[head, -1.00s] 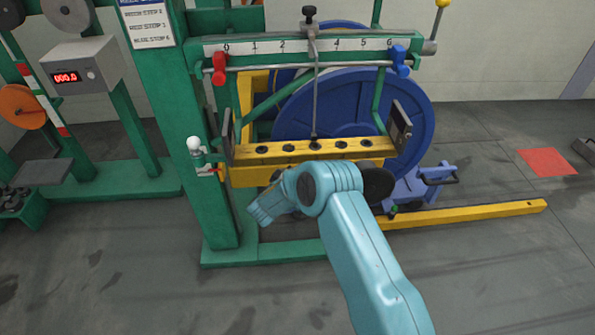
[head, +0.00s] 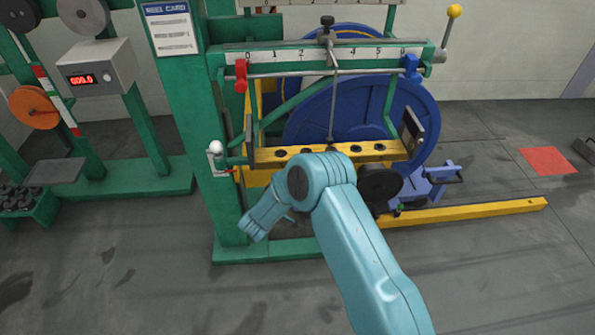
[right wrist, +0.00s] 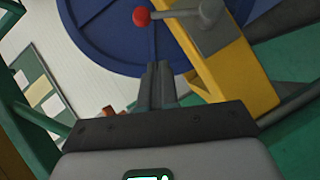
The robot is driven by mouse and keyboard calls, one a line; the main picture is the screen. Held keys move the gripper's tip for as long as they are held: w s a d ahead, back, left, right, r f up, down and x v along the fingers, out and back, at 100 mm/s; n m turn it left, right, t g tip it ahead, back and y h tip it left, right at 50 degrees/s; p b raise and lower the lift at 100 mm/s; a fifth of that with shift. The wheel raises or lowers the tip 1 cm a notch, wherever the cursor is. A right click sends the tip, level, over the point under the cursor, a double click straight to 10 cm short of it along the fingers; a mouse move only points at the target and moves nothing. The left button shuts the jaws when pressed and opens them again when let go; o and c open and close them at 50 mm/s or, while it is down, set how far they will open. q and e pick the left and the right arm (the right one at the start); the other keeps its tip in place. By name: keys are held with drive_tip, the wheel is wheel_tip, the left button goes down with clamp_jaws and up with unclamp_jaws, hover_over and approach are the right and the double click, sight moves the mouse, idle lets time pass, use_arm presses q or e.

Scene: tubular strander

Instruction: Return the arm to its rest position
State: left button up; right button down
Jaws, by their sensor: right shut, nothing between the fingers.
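My right arm (head: 360,250) comes up from the bottom of the head view and bends at a rounded teal joint. Its forearm and wrist (head: 265,210) angle down to the left, in front of the green post. The fingertips are not clear there. In the right wrist view my right gripper (right wrist: 158,72) is shut, with its two dark fingers together and empty. Beyond them are a blue reel (right wrist: 110,38) and a yellow bar (right wrist: 237,65). My left gripper is not in view.
A green frame (head: 195,130) with a numbered scale (head: 330,55) and a yellow holed beam (head: 270,155) stands close beyond the arm. A red-ball lever (right wrist: 141,17) shows near the fingers. A yellow floor rail (head: 480,212) runs right. Floor at the front left is clear.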

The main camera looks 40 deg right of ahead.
drive_tip(key=v, duration=0.3)
drive_tip(key=shift+s+a+r, duration=0.1)
drive_tip(key=shift+s+r, duration=0.05)
drive_tip(key=shift+s, duration=0.05)
drive_tip(key=s+a+f+n+y, duration=0.2)
drive_tip(key=s+a+f+y, duration=0.8)
drive_tip(key=a+f+y, duration=0.15)
drive_tip(key=s+a+f+m+g+y, duration=0.1)
drive_tip(key=s+a+m+g+y, duration=0.15)
drive_tip(key=s+a, duration=0.5)
drive_tip(key=s+a+m+g+y, duration=0.2)
drive_tip(key=s+a+g+y, duration=0.2)
drive_tip(key=s, duration=0.6)
wheel_tip(320, 180, up, 22)
drive_tip(key=p, duration=2.3)
drive_tip(key=shift+s+r+m, duration=0.15)
drive_tip(key=shift+s+m, duration=0.1)
drive_tip(key=shift+m, duration=0.2)
